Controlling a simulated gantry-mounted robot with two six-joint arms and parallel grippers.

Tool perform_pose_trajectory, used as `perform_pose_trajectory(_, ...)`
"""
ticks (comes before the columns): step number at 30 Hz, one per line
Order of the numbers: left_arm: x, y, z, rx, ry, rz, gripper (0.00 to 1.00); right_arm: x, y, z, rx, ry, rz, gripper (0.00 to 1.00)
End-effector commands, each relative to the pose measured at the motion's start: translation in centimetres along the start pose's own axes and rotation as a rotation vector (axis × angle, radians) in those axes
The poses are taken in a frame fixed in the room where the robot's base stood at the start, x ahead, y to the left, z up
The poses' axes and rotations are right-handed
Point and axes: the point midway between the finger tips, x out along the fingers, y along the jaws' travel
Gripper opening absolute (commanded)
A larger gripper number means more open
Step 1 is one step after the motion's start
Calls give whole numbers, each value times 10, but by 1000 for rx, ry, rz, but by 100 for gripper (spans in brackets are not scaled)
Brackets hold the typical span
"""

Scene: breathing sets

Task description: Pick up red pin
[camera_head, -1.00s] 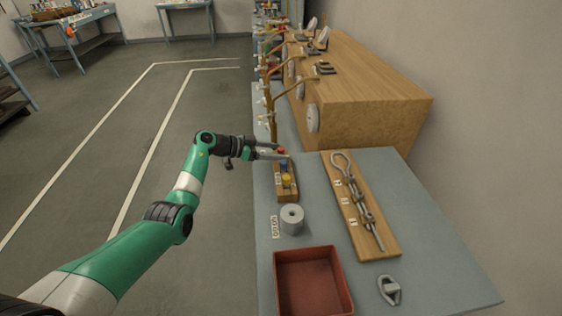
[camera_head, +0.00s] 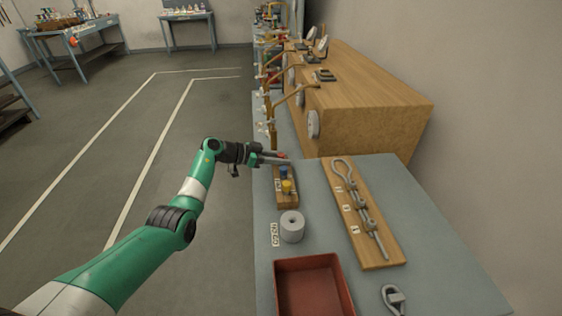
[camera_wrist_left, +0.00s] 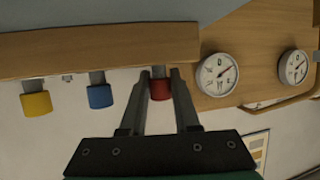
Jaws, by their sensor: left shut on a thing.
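The red pin (camera_wrist_left: 160,89) stands in a wooden block, at the end of a row with a blue pin (camera_wrist_left: 99,95) and a yellow pin (camera_wrist_left: 36,102). My left gripper (camera_wrist_left: 160,78) is shut on the red pin, one finger on each side of it in the left wrist view. In the head view my left gripper (camera_head: 283,158) is at the far end of the wooden block (camera_head: 287,203), and its fingers largely hide the red pin. The blue pin (camera_head: 283,173) and yellow pin (camera_head: 287,187) show nearer. My right gripper is in neither view.
A grey cylinder (camera_head: 292,227) and a red tray (camera_head: 338,266) stand nearer on the bench. A board with a cable loop (camera_head: 385,255) lies to the right. A large wooden box (camera_head: 375,120) with gauges and bent pipes stands beyond.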

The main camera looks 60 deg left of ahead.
Motion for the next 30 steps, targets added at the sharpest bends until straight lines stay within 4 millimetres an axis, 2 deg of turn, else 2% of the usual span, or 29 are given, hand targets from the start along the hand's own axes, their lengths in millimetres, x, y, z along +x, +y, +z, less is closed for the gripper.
perform_pose_trajectory(8, -4, 0, -8, 0, 0, 0, 0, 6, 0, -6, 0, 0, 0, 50)
perform_pose_trajectory(15, -17, 2, -38, 1, 0, 0, 0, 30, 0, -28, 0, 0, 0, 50)
perform_pose_trajectory(20, -35, 20, -59, 3, 2, -1, 0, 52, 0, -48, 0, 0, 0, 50)
perform_pose_trajectory(25, -62, 49, -88, 2, 1, -1, 0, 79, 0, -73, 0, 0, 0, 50)
perform_pose_trajectory(30, -83, 86, -92, 0, -1, 1, 0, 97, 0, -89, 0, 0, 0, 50)
